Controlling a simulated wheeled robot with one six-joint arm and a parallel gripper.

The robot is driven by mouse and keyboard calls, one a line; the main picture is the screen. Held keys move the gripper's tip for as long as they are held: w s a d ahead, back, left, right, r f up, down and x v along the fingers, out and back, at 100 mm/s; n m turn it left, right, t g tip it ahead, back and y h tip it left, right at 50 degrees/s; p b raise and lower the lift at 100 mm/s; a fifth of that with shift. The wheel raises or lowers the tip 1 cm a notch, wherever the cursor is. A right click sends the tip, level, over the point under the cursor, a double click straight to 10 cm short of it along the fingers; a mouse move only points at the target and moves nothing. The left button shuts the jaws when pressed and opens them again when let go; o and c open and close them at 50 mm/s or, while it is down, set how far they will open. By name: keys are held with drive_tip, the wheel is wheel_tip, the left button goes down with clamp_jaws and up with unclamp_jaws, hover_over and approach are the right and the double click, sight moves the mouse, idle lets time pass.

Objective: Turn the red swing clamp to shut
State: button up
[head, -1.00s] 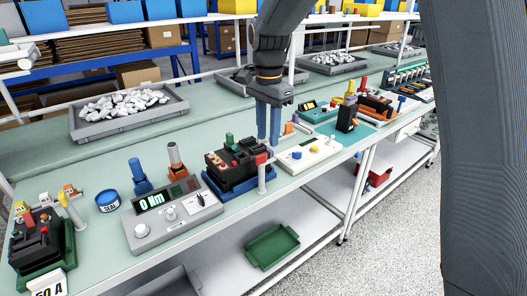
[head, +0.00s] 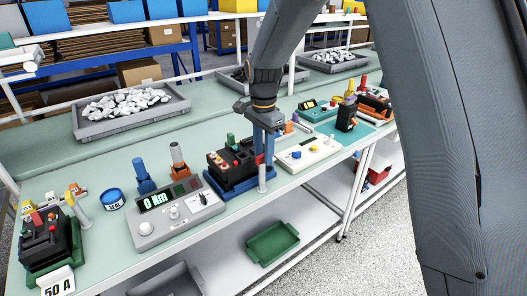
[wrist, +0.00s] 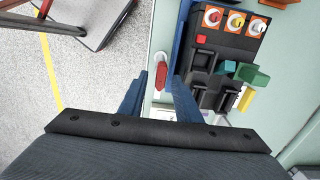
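The red swing clamp (wrist: 161,75) is a short red arm beside the blue fixture (head: 238,183) that holds a black breaker (head: 222,161). In the head view the clamp (head: 259,159) sits atop a pale post (head: 262,179) and is partly hidden by my fingers. My gripper (head: 264,153) is lowered over it with blue fingers pointing down. In the wrist view my gripper (wrist: 160,82) is open, one finger on each side of the red arm, with a gap showing on both sides.
A white panel (head: 309,150) with coloured knobs is to the right. Another breaker on a green base (head: 47,240) is at the far left. Grey bins of white parts (head: 132,110) stand behind.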

drive_tip(key=shift+c, duration=0.3)
clamp_jaws()
drive_tip(key=shift+n, duration=0.3)
drive_tip(key=n, duration=0.6)
drive_tip(key=shift+w+a+r, duration=0.1)
drive_tip(key=shift+w+a, duration=0.1)
drive_tip(key=n, duration=0.5)
drive_tip(key=shift+a+n, duration=0.15)
drive_tip(key=shift+n, duration=0.25)
drive_tip(key=n, duration=0.5)
drive_tip(key=shift+a, duration=0.2)
drive_tip(key=shift+n, duration=0.4)
